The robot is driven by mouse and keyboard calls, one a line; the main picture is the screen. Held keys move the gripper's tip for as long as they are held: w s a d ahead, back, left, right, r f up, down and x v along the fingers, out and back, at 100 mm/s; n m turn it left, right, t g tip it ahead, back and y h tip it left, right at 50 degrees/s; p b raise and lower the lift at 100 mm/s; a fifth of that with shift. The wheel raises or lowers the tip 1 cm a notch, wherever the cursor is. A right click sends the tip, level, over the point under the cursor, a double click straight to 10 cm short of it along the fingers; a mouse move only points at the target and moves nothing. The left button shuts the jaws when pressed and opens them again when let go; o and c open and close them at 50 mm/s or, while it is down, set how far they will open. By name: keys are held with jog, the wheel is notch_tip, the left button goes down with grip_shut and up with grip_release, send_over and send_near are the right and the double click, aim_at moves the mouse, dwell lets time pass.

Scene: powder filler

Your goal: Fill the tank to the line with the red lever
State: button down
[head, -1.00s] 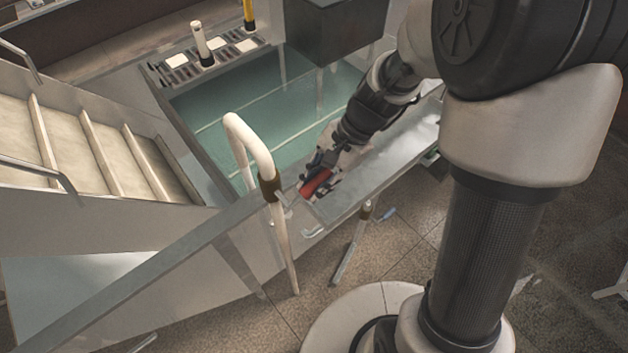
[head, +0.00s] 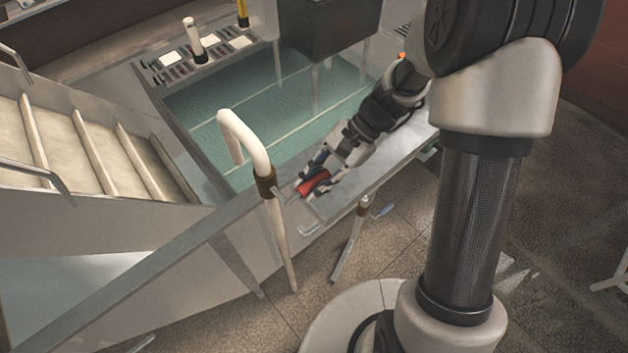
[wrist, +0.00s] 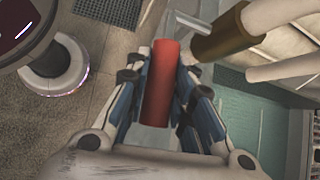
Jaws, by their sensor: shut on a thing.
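The red lever (head: 314,182) is a short red cylinder beside the white bent pipe (head: 247,143). My gripper (head: 313,180) is shut on it, with the fingers on both sides. In the wrist view the red lever (wrist: 160,84) lies lengthwise between the two fingers of my gripper (wrist: 160,90). The tank (head: 270,115) holds greenish, see-through contents with pale lines across it. I cannot tell which line is the fill line.
Metal stairs (head: 85,140) stand at the left. A panel with small switches (head: 205,55) is on the tank's far edge. A dark box (head: 328,25) stands over the tank's back. A thin metal leg (head: 350,240) stands on the tiled floor below the lever.

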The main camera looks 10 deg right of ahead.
jog(key=c, duration=1.4)
grip_release()
jog(key=shift+o, duration=0.2)
jog(key=v, duration=1.2)
jog(key=s+d+r+n+t+h+b, duration=0.1)
jog(key=s+n+t+h, duration=0.3)
jog(key=s, duration=0.4)
jog(key=s+d+r+n+t+h+b, duration=0.1)
jog(key=s+r+n+t+h+b, duration=0.1)
jog(key=s+n, duration=0.4)
jog(key=s+t+h+b, duration=0.1)
jog(key=s+h+b, duration=0.1)
jog(key=s, duration=0.1)
jog(key=shift+s+r+t+b, duration=0.2)
jog(key=shift+r+t+b, duration=0.1)
jog(key=shift+t+b, duration=0.1)
